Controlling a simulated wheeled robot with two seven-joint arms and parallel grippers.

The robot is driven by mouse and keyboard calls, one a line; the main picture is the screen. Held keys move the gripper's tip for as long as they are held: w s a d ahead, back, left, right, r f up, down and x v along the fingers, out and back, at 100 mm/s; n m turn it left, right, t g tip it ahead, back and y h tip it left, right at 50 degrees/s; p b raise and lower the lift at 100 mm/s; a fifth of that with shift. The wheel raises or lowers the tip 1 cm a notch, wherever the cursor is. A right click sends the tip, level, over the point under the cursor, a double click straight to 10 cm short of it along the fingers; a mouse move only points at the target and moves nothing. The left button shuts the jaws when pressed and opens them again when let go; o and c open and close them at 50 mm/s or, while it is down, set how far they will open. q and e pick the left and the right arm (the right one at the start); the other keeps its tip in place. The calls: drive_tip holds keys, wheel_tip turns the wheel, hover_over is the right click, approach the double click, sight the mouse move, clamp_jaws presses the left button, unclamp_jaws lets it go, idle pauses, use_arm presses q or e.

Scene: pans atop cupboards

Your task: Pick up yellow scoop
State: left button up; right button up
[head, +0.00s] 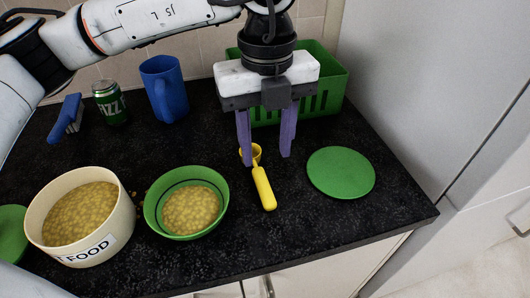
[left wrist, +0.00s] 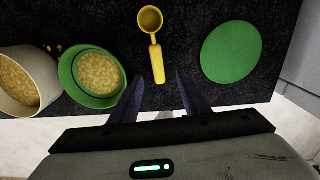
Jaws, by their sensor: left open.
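The yellow scoop (head: 263,186) lies on the black countertop, between the green bowl and the flat green disc. Its round cup points to the back and its handle to the front edge. My left gripper (head: 265,158) is open and empty, its two purple fingers pointing down over the cup end, which one finger partly hides. In the left wrist view the whole scoop (left wrist: 155,58) shows, with its handle end just beyond the gap between the fingertips (left wrist: 157,78). The fingers do not hold it. My right gripper is not in view.
A green bowl (head: 187,228) and a cream tub (head: 125,232), both with tan pellets, stand to the left. A green disc (head: 341,172) lies to the right. A green basket (head: 336,78), blue mug (head: 164,88), can (head: 110,102) and blue brush (head: 66,118) are behind.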

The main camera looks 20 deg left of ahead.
sight(264, 183)
use_arm(q)
drive_tip(key=shift+s+f, duration=0.25)
drive_tip(key=shift+f, duration=0.4)
drive_tip(key=shift+s+f, duration=0.2)
drive_tip(key=shift+f, duration=0.75)
drive_tip(key=f, duration=0.1)
drive_tip(key=f+p, duration=0.1)
drive_tip(key=f, duration=0.3)
drive_tip(key=shift+w+a, duration=0.3)
drive_tip(key=shift+f, duration=0.25)
clamp_jaws()
drive_tip(key=shift+w+r, duration=0.1)
drive_tip(key=shift+r, duration=0.45)
wheel_tip(264, 183, up, 9)
drive_tip(key=shift+b, duration=0.35)
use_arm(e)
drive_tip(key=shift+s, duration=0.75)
